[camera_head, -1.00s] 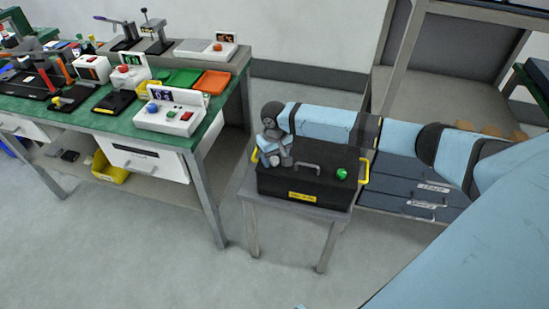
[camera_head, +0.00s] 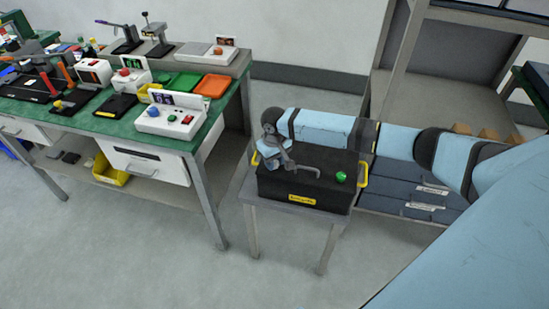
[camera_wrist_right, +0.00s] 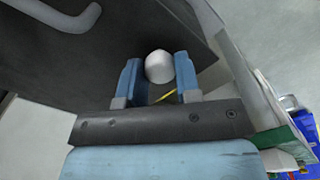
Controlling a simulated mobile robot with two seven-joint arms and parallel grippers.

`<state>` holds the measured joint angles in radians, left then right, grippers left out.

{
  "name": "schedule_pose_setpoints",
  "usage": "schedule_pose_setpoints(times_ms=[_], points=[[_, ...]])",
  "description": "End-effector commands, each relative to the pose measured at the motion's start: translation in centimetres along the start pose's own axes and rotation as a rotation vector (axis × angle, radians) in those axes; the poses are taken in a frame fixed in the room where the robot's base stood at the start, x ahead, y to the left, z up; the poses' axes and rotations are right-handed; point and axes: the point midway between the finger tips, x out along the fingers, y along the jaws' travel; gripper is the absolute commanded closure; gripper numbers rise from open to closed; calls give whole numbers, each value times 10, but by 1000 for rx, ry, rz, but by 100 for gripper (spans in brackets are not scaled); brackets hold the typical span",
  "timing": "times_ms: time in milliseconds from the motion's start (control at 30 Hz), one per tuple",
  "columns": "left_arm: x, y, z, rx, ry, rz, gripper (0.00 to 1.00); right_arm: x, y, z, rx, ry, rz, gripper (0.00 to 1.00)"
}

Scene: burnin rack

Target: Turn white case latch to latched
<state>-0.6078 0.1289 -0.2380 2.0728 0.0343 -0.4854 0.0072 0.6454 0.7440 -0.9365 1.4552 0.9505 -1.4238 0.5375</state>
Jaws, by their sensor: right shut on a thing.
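The black case (camera_head: 300,190) stands on a small grey table, with a grey handle (camera_head: 308,171) and a yellow label on its front. The white case latch (camera_wrist_right: 159,66) shows as a round white knob in the right wrist view, between the blue fingers of my right gripper (camera_wrist_right: 157,80), which is shut on it. In the head view my right gripper (camera_head: 284,161) is over the left part of the lid and hides the white latch. A green knob (camera_head: 341,177) sits on the lid's right side. My left gripper is not in view.
Yellow side handles (camera_head: 363,174) stick out from the case ends. A green-topped workbench (camera_head: 108,124) with several devices and trays stands to the left. A grey shelf unit with blue drawers (camera_head: 400,190) is behind on the right. The floor in front is clear.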

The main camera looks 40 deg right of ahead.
Motion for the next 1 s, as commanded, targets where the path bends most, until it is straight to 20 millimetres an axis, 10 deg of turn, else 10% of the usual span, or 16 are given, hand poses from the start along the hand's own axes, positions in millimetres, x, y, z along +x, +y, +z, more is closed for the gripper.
schedule_pose_setpoints(times_ms=[1000], points=[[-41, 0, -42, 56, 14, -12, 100, -2, 0, 0, -915, -1, -1, 93]])
